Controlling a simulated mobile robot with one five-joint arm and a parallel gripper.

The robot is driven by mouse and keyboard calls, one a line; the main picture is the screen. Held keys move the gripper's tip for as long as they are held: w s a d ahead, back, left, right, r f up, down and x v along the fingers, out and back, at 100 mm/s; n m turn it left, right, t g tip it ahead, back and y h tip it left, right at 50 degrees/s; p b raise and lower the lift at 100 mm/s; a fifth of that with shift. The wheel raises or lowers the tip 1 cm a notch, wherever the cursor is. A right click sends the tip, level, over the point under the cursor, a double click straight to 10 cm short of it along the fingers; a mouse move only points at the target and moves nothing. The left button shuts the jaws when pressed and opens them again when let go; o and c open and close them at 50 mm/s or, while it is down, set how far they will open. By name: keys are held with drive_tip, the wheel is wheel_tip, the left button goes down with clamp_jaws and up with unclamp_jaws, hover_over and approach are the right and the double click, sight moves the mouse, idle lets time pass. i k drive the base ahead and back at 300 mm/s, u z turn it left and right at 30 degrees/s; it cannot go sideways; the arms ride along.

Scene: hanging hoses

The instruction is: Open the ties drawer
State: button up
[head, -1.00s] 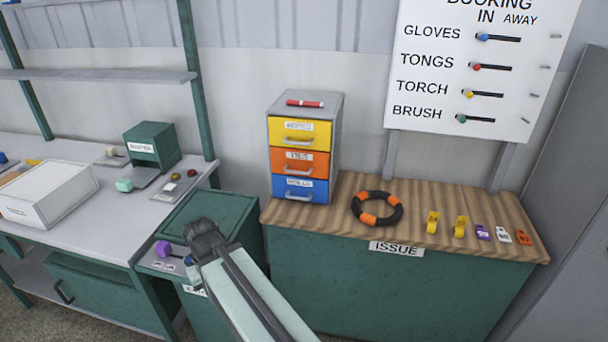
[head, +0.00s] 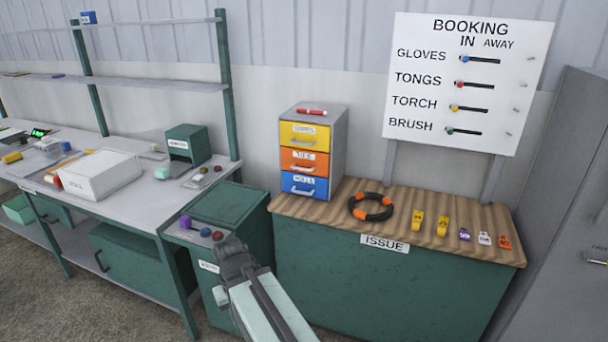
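A small grey cabinet (head: 338,158) stands at the left end of the wooden counter top, with three drawers, all closed. The top drawer is yellow (head: 318,131); its label is too small to read. The middle drawer is orange (head: 290,158), and its label appears to read "TIES". The bottom drawer is blue (head: 288,182), its label unclear. Each drawer has a bar handle. My gripper (head: 231,250) is below and left of the cabinet, apart from it, in front of the green bin. Its fingers are too dark and small to tell open from shut.
A red marker (head: 312,111) lies on the cabinet. A black and orange ring (head: 371,206) and several small tags lie on the counter (head: 340,212). A green lidded bin (head: 230,205) and a grey workbench (head: 135,208) stand left. A booking board (head: 465,80) hangs behind.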

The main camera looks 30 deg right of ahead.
sight(307, 162)
drive_tip(key=u, duration=0.15)
drive_tip(key=i, duration=1)
drive_tip(key=u, duration=0.05)
